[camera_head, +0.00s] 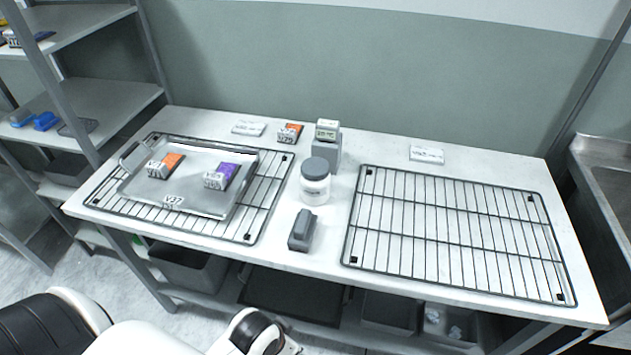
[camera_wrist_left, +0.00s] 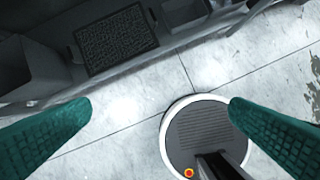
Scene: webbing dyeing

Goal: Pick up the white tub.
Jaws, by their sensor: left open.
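The white tub (camera_head: 315,183) stands upright on the table, between the two wire racks, and has a grey lid. My left arm comes in at the bottom left of the head view, and its wrist end (camera_head: 258,333) is in front of and below the table edge, well short of the tub. In the left wrist view my left gripper (camera_wrist_left: 160,112) shows two green fingers spread wide with nothing between them, above the floor. The tub is not in the wrist view. My right gripper is not in view.
A dark grey block (camera_head: 302,230) stands just in front of the tub, and a grey device (camera_head: 327,146) stands behind it. A metal tray (camera_head: 134,188) lies on the left wire rack (camera_head: 249,225). The right wire rack (camera_head: 450,222) is empty. A sink (camera_head: 606,160) is at right.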

